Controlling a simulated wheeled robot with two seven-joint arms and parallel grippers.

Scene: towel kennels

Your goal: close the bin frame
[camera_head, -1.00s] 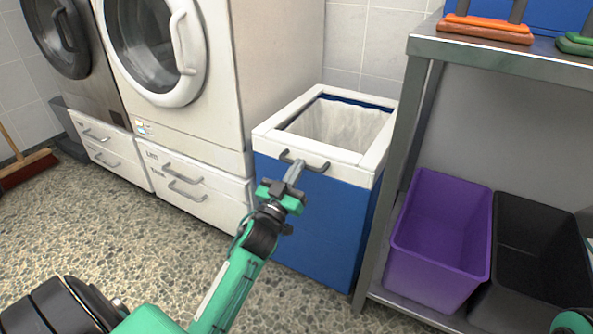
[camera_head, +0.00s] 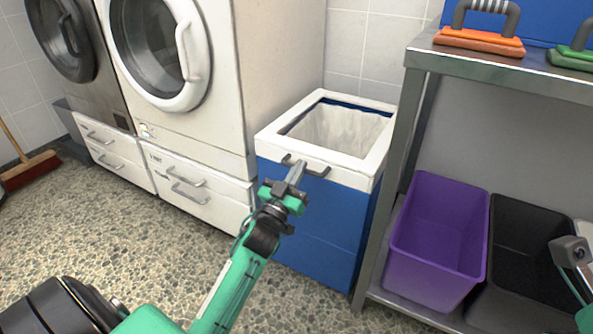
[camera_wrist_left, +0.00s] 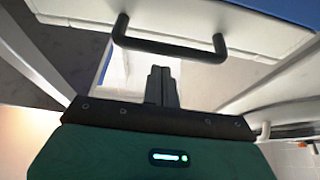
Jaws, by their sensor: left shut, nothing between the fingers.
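The bin is a blue box (camera_head: 318,222) with a white square frame (camera_head: 366,165) on top and a pale liner (camera_head: 335,128) inside. The frame lies flat on the box rim, with a grey bar handle (camera_head: 307,166) on its front. My left gripper (camera_head: 296,174) is shut and empty, its fingertips at the handle in the head view. In the left wrist view the dark handle (camera_wrist_left: 168,46) spans above the closed fingers (camera_wrist_left: 160,82); I cannot tell whether they touch. Part of my right arm's end (camera_head: 570,252) shows at the right edge; its fingers are not clear.
White machines with drawers (camera_head: 195,190) stand left of the bin. A metal shelf (camera_head: 505,70) stands close on its right, holding a purple tub (camera_head: 437,240) and a black tub (camera_head: 525,250) below. Speckled floor is open in front.

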